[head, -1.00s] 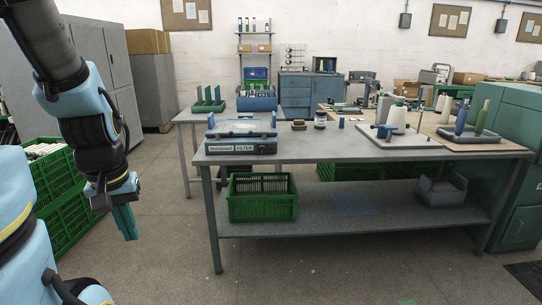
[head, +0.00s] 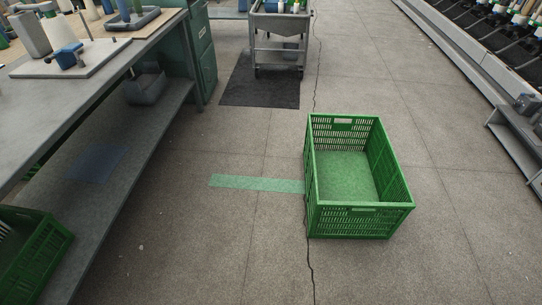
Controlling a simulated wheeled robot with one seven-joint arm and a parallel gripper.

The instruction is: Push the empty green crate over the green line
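An empty green crate (head: 362,222) stands upright on the floor, right of the middle in the head view. Its slatted walls and bare inside show. A pale green line (head: 257,184) lies flat on the floor to the left of the crate. The line's right end meets the crate's left wall; whether it runs on under the crate is hidden. My gripper is not in the current view, so its state does not show.
A workbench (head: 95,80) with a lower shelf runs along the left. Another green crate (head: 35,250) sits at the lower left. A grey cart (head: 278,48) stands on a dark mat (head: 240,88) at the back. Machinery (head: 465,50) lines the right. Floor around the empty crate is clear.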

